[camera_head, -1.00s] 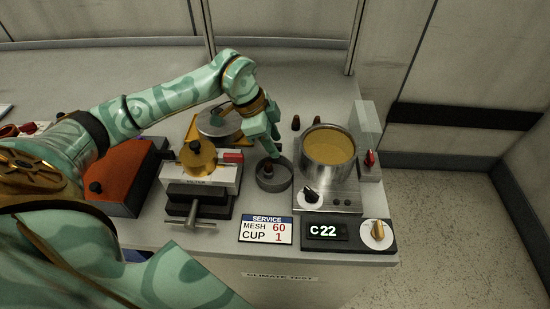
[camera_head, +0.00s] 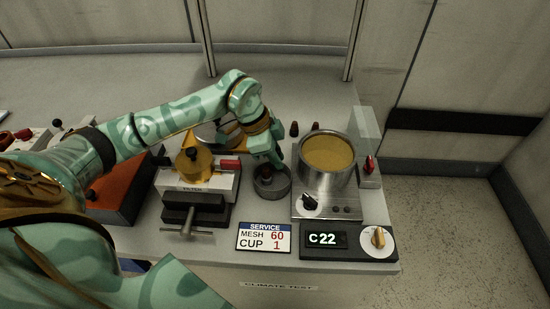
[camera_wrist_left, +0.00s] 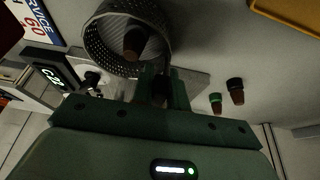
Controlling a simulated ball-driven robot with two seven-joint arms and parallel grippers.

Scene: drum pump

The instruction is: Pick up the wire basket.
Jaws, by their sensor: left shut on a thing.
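The wire basket (camera_head: 272,191) is a small, round, dark grey mesh cup standing on the bench between the filter block and the pot. A brown knob shows in its middle. In the left wrist view its perforated wall (camera_wrist_left: 96,38) fills the top, with the brown knob inside. My left gripper (camera_head: 277,160) comes down at the basket's far side in the head view. In the wrist view its fingers (camera_wrist_left: 163,86) are shut on the basket's near rim. The basket looks to be still at bench height. My right gripper is not in view.
A metal pot of yellowish liquid (camera_head: 327,158) stands close on the right, beside a clear upright panel (camera_head: 366,128). A service sign (camera_head: 264,237) and C22 display (camera_head: 323,239) lie in front.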

